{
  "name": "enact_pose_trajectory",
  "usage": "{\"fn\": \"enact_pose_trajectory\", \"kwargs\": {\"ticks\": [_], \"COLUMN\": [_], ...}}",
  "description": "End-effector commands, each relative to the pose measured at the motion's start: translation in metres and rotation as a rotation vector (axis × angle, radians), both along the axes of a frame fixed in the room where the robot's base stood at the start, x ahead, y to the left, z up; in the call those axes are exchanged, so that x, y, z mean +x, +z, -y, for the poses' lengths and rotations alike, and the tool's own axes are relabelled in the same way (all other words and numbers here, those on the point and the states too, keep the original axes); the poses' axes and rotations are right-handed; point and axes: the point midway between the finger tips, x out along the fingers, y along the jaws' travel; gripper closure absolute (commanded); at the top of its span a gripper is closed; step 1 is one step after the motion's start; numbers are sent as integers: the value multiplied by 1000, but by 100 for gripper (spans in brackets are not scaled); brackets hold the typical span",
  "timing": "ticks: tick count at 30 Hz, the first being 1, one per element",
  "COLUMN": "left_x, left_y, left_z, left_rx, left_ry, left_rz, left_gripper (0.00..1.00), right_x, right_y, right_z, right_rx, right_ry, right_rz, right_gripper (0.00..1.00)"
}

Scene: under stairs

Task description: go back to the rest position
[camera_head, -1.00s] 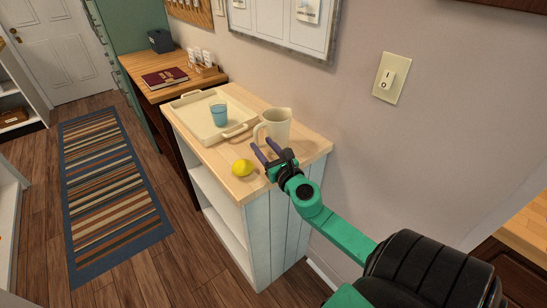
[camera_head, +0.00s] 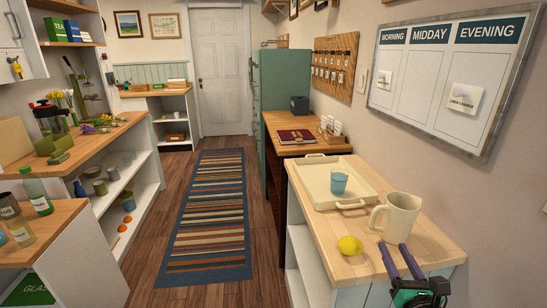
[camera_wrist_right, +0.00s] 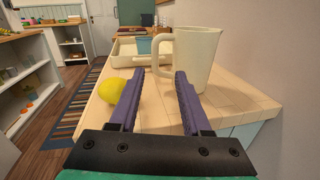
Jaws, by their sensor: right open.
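My right gripper (camera_head: 398,264) is open and empty at the near edge of the wooden counter. In the right wrist view its two purple fingers (camera_wrist_right: 156,98) are spread apart. A cream pitcher (camera_head: 401,218) stands upright on the counter just beyond the fingers; in the right wrist view the pitcher (camera_wrist_right: 199,58) is ahead, right of centre. A yellow lemon (camera_head: 350,246) lies to the left of the fingers, and it shows left of them in the right wrist view (camera_wrist_right: 121,91). My left gripper is in no view.
A cream tray (camera_head: 314,192) with a blue cup (camera_head: 339,182) sits behind the pitcher. A striped rug (camera_head: 207,221) runs along the floor toward a white door (camera_head: 218,70). A cluttered counter (camera_head: 78,147) stands on the left. A wall board (camera_head: 440,77) hangs right.

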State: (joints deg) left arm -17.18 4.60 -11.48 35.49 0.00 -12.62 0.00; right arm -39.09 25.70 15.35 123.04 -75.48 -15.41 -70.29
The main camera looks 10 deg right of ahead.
Motion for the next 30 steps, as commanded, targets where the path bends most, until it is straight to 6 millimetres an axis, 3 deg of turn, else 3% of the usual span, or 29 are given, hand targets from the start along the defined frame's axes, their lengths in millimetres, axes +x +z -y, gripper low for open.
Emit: {"fn": "enact_pose_trajectory", "kwargs": {"ticks": [2, 3, 5, 6, 9, 12, 16, 21, 30], "left_x": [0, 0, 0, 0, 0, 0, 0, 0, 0], "left_y": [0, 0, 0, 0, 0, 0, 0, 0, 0], "left_z": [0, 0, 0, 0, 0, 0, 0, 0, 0], "left_rx": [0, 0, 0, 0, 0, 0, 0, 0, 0], "left_ry": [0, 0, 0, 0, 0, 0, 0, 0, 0], "left_rz": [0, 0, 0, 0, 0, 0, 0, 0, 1], "left_gripper": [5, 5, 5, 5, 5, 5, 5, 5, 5], "right_x": [-7, -15, -30, -42, -67, -87, -110, -136, -131], "right_y": [2, -4, -28, -53, -110, -146, -173, -196, -323], "right_z": [15, 27, 41, 42, 18, -16, -65, -124, -123], "right_rx": [295, 536, 948, 1214, 1693, 1969, 2191, 2327, 2263], "right_ry": [-109, -202, -376, -506, -801, -1038, -1314, -1637, -1686], "right_rz": [75, 127, 197, 227, 241, 210, 138, 15, 5], "right_gripper": [52, 52, 52, 52, 52, 52, 52, 52, 52]}}
